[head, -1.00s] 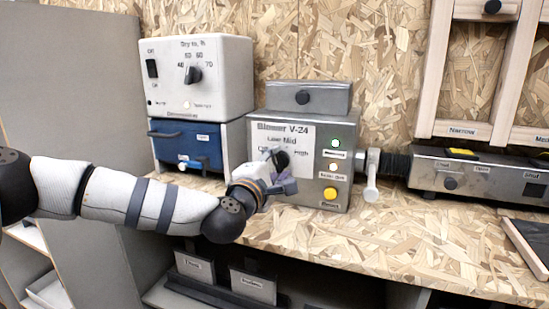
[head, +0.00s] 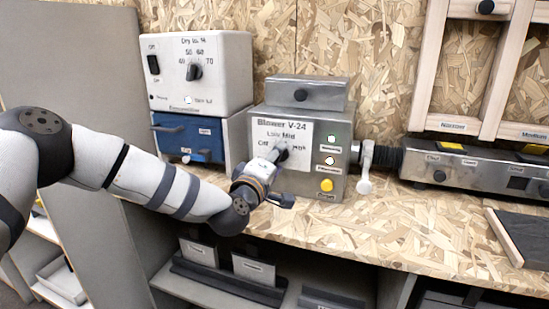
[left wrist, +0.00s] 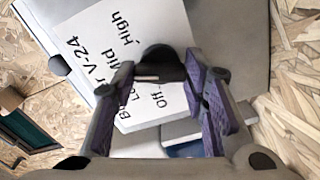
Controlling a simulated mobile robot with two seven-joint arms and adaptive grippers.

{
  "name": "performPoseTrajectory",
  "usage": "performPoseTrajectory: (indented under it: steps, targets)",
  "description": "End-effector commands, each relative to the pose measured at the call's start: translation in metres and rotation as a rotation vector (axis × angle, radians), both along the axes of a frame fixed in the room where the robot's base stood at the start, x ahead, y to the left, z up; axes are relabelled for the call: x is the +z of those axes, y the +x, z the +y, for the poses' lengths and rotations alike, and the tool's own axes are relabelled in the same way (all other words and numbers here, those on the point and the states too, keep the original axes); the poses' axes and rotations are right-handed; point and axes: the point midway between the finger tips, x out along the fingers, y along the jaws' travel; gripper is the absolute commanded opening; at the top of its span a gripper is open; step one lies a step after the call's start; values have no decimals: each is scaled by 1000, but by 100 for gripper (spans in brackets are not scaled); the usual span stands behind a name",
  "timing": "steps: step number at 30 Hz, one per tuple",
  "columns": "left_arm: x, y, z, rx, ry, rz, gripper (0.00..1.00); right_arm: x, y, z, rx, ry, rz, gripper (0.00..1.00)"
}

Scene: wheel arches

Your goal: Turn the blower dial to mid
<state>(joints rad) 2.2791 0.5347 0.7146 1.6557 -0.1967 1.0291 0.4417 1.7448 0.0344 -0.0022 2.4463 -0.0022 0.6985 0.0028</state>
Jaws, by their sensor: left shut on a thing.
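The grey metal blower box, labelled Blower V-24 (head: 325,180), stands on the chipboard bench. Its black dial (head: 283,153) sits on a white label with Off, Low, Mid and High around it. My left gripper (head: 273,160) is at the dial, coming from the lower left, and covers much of it. In the left wrist view the dial (left wrist: 162,62) is between the purple-padded fingers (left wrist: 160,70), which are shut on it. A pale mark shows on the dial's near side. I cannot tell exactly which label it points at. My right gripper is not in view.
A white dryer box (head: 205,75) with its own dial stands on a blue-drawer unit (head: 188,138) to the left. The bench front (head: 350,220) is clear.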

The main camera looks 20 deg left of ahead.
Motion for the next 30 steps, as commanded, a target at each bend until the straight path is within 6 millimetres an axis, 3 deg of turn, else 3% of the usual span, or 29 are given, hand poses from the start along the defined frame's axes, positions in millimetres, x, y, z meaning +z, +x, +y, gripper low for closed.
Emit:
performPoseTrajectory:
  steps: [14, 15, 17, 26, 30]
  targets:
    - [1, 0, 0, 1, 12, -3, 12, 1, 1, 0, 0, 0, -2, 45]
    - [1, 0, 0, 1, 11, -2, 47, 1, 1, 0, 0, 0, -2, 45]
    - [1, 0, 0, 1, 11, -2, 60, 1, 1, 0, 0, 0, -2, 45]
    - [0, -1, 0, 1, 11, -1, 60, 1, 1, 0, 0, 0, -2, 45]
    - [0, -19, 1, -1, 10, 0, 60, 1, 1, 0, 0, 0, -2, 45]
